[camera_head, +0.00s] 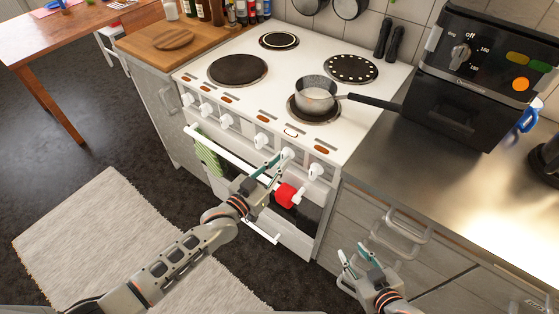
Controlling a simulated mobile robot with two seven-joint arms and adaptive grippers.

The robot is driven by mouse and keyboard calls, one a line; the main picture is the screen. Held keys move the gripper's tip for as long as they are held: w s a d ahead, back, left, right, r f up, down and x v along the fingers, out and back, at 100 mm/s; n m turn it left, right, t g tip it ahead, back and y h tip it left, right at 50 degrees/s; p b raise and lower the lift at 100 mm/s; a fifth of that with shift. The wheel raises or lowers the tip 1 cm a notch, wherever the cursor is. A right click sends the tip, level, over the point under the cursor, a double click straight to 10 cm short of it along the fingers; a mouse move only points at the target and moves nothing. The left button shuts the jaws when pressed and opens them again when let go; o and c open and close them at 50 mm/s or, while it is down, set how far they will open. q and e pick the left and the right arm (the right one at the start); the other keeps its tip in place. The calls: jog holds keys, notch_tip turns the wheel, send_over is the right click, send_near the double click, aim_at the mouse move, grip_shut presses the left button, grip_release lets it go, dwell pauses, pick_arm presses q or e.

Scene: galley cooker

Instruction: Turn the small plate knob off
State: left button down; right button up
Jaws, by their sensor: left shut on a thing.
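The white cooker (300,52) has a row of white knobs along its front panel. My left gripper (277,160) reaches up to this row and is shut on a white knob (288,153), the second from the right; the fingers partly hide it. The rightmost knob (316,170) is free beside it. The knob's pointer position is too small to read. My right gripper (359,256) is open and empty in front of the drawers, at the lower right.
A saucepan (316,97) stands on the front right plate, its handle pointing right. The oven handle (222,147), a green striped towel (207,152) and a red item (286,194) are close to my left arm. A black air fryer (470,75) stands on the right counter.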

dwell(0.4)
pick_arm(q)
jog(key=c, duration=2)
grip_release()
jog(key=v, duration=1.2)
